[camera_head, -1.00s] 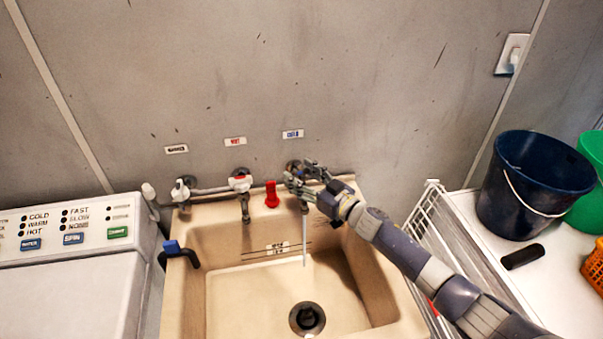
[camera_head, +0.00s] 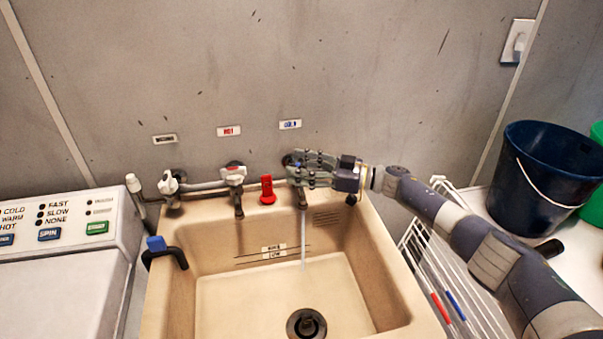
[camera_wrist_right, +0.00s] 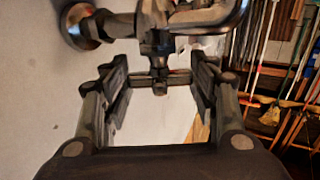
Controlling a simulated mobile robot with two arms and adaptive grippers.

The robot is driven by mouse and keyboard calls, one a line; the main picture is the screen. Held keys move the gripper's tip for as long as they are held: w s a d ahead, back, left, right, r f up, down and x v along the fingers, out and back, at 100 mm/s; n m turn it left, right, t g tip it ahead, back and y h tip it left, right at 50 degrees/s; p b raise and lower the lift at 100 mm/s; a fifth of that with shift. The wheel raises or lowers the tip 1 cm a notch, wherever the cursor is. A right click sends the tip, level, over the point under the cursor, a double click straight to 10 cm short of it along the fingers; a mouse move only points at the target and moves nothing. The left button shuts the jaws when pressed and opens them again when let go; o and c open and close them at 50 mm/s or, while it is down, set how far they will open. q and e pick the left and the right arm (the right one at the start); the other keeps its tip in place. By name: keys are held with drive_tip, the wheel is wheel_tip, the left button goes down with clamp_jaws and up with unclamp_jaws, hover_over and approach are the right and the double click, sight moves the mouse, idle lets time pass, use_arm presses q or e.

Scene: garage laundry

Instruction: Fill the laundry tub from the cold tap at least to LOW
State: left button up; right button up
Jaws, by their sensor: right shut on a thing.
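The beige laundry tub (camera_head: 380,290) shows its bare floor, with a dark round drain (camera_head: 306,323) at the bottom; I cannot tell whether the drain is plugged. A label with level lines (camera_head: 272,252), one reading LOW, is on its back wall. My right gripper (camera_head: 297,170) is shut on the cold tap under the COLD label (camera_head: 290,124) and hides most of it. In the right wrist view, the tap's handle (camera_wrist_right: 159,84) sits between the fingers. A thin stream of water (camera_head: 303,240) falls from the spout into the tub. My left gripper is not in view.
The hot tap (camera_head: 235,177) and another tap (camera_head: 171,182) are to the left. A red object (camera_head: 267,188) stands on the back rim. A blue-topped black pipe (camera_head: 163,250) hooks over the left rim. A washer (camera_head: 60,270), white rack (camera_head: 450,290) and blue bucket (camera_head: 545,185) flank the tub.

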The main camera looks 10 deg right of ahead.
idle(0.4)
drive_tip(key=o, duration=1.1)
drive_tip(key=shift+a, duration=0.1)
drive_tip(key=shift+c, duration=0.2)
drive_tip(key=v, duration=1.2)
